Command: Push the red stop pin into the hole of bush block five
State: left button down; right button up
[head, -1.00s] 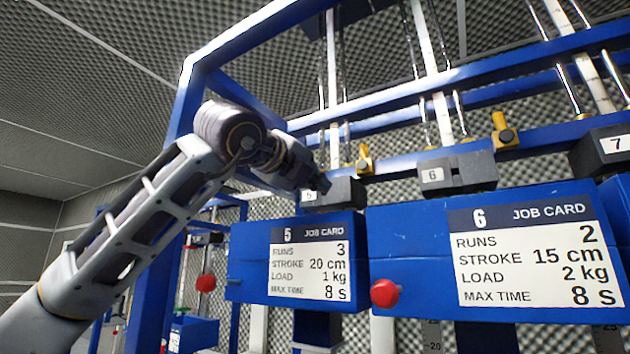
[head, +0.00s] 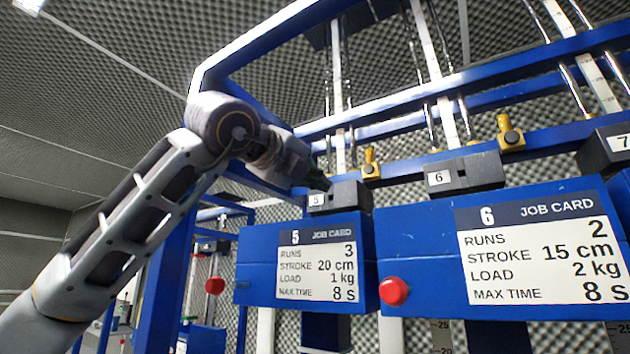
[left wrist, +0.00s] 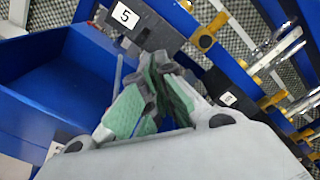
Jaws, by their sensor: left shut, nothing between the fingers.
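My right gripper is not in view.
A red knob (head: 393,292) sits beside job card box six (head: 420,240). Blue frame rails (head: 420,165) and yellow clamps with dark knobs (head: 371,165) stand behind the blocks. Block six (head: 465,173) is to the right. An open blue bin (left wrist: 60,85) shows in the left wrist view.

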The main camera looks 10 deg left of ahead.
pick_arm(q)
jog(key=shift+s, duration=0.1)
jog(key=v, duration=1.1)
jog(key=shift+s+a, duration=0.2)
jog(key=shift+s, duration=0.15)
jog(key=shift+f, duration=0.1)
dwell(0.9)
